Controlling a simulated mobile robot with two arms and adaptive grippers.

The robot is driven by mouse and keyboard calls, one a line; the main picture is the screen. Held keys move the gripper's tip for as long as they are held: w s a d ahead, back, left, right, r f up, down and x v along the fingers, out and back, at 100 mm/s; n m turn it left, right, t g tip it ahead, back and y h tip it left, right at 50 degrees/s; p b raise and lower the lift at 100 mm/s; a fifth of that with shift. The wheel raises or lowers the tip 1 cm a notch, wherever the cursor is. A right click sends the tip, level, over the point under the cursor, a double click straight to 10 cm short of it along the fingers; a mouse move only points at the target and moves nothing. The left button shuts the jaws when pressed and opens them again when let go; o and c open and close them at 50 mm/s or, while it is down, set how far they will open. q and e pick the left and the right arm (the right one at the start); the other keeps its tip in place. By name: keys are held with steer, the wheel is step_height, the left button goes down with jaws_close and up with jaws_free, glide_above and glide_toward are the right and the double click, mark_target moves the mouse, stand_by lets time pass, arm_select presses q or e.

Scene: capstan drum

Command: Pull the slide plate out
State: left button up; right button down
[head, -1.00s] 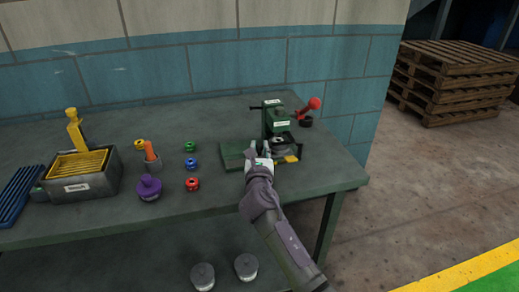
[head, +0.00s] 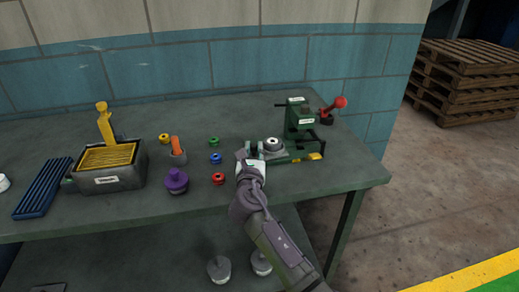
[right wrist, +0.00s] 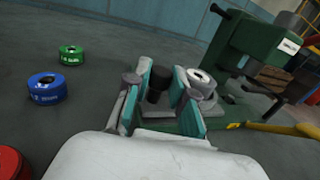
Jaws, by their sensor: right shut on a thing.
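A green press (head: 300,118) stands at the right end of the bench; it also shows in the right wrist view (right wrist: 240,48). Its slide plate (head: 278,155) extends out to the left, low on the base. A grey round part with a pale centre (head: 273,144) sits on the plate, clear of the press head; the right wrist view shows it just beyond the fingers (right wrist: 201,82). My right gripper (head: 253,153) is shut on a black knob (right wrist: 157,84) at the plate's left end. My left gripper is not in view.
Green (head: 213,141), blue (head: 215,158) and red (head: 217,178) rings lie left of my gripper. A purple knobbed piece (head: 176,181) and a grey bin (head: 110,174) stand farther left. The bench front edge is near.

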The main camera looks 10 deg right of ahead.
steer(key=shift+a, duration=0.15)
steer(key=c, duration=1.3)
jaws_free()
steer(key=shift+f, duration=0.1)
steer(key=shift+c, duration=0.2)
steer(key=shift+o, duration=0.5)
steer(key=shift+a, duration=0.1)
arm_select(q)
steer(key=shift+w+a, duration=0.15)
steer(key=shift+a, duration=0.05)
arm_select(e)
steer(key=shift+s, duration=0.1)
steer(key=shift+s, duration=0.3)
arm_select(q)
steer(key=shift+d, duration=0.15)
arm_select(e)
steer(key=s, duration=0.3)
steer(key=s+a, duration=0.1)
steer(key=s, duration=0.3)
steer(key=s+a, duration=0.1)
steer(key=s, duration=0.3)
steer(key=shift+a, duration=0.1)
